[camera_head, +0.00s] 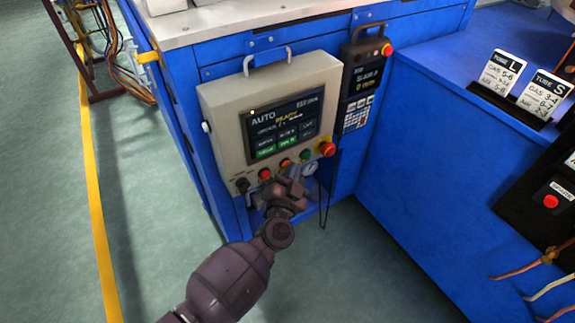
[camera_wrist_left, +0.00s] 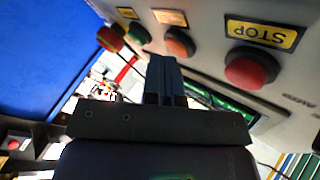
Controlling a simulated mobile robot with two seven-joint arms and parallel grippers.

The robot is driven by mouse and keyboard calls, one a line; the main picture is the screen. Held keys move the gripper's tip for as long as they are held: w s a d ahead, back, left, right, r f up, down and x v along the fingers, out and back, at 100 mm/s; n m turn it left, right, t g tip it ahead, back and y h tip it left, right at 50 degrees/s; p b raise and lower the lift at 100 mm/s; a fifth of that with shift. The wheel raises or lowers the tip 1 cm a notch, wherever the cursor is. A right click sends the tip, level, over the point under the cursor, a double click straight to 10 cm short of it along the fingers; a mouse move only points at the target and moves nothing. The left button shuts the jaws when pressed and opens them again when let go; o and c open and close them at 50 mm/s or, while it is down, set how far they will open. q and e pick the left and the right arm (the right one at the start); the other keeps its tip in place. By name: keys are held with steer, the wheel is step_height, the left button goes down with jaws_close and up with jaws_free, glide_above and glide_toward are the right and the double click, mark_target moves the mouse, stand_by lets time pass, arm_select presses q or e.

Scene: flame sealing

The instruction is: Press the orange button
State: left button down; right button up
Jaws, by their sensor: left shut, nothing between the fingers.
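The orange button (camera_head: 285,164) sits in the button row along the lower edge of the beige control panel (camera_head: 222,122). In the left wrist view the orange button (camera_wrist_left: 180,43) is just above and slightly right of my fingertips. My left gripper (camera_head: 287,181) is shut and empty, just below the button row in the head view. Its closed fingers (camera_wrist_left: 164,65) point up towards the row in the left wrist view. A gap seems to show between fingertips and orange button; I cannot tell its depth. My right gripper is not in view.
A red button (camera_wrist_left: 250,68) with a STOP label (camera_wrist_left: 262,33) and a green button (camera_wrist_left: 138,33) flank the orange one. Blue cabinets (camera_head: 440,180) stand right; the floor is open left.

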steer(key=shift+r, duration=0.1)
arm_select(q)
steer(key=shift+s+d+p, duration=0.35)
steer(key=shift+s+d, duration=0.15)
steer(key=shift+s, duration=0.2)
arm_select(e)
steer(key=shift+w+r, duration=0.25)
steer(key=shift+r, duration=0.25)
arm_select(q)
steer(key=shift+s+d+p, duration=0.4)
steer(key=shift+s+d, duration=0.35)
steer(key=shift+s, duration=0.3)
steer(key=shift+s+d+p, duration=0.4)
steer(key=shift+s+d, duration=0.3)
steer(key=shift+s, duration=0.3)
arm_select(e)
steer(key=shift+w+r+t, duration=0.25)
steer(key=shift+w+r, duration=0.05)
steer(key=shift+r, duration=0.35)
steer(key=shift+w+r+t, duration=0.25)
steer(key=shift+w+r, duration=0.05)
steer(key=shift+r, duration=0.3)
